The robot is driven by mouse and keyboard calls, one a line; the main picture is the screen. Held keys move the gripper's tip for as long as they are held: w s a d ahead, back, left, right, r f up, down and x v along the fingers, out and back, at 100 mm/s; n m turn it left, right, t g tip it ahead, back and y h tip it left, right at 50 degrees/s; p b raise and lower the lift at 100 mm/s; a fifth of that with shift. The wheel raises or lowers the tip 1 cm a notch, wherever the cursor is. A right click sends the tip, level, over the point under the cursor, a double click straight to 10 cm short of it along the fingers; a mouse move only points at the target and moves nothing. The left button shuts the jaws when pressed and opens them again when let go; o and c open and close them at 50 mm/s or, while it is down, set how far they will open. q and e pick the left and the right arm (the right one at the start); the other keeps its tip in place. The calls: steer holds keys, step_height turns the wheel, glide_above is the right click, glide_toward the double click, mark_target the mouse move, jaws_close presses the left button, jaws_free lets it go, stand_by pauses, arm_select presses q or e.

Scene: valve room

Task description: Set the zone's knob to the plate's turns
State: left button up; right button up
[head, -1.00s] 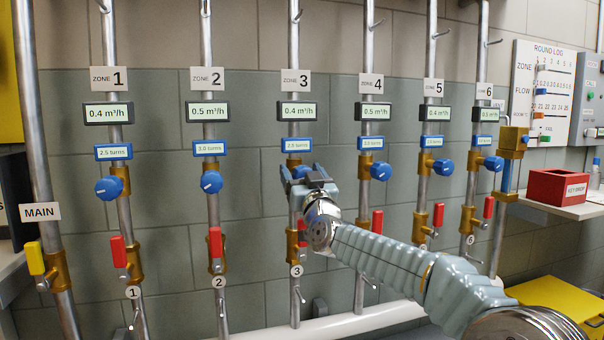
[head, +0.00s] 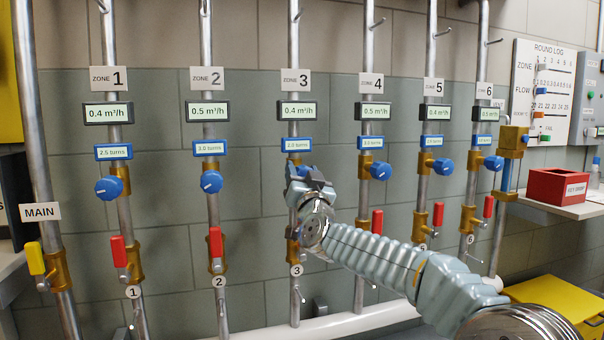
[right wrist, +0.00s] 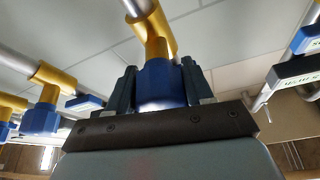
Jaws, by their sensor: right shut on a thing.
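The zone 3 pipe carries a number plate (head: 296,81), a flow display (head: 297,111) that reads 0.4 m³/h and a small blue-framed turns plate (head: 297,145) that seems to read 2.0 turns. Its blue knob (right wrist: 160,82) sits between the two fingers of my right gripper (right wrist: 158,88) in the right wrist view, with the fingers shut on its sides. In the head view my right gripper (head: 310,178) covers most of this knob. My left gripper is out of view.
Similar pipes with blue knobs stand on both sides, such as zone 2 (head: 211,182) and zone 4 (head: 380,171). Red lever valves (head: 216,243) hang below them. A red box (head: 558,187) and a round log board (head: 543,95) are at the right.

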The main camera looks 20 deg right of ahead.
steer(key=m+h, duration=0.1)
steer(key=m, duration=0.1)
steer(key=m+g+h+p, duration=0.1)
steer(key=m, duration=0.2)
steer(key=shift+r, duration=0.1)
steer(key=m+g+h+p, duration=0.1)
steer(key=m+h+p, duration=0.1)
steer(key=m, duration=0.3)
steer(key=shift+d, duration=0.1)
steer(key=shift+m+g+h+p, duration=0.3)
steer(key=shift+m+g+p, duration=0.25)
steer(key=shift+m, duration=0.45)
steer(key=shift+f, duration=0.2)
steer(key=o, duration=1)
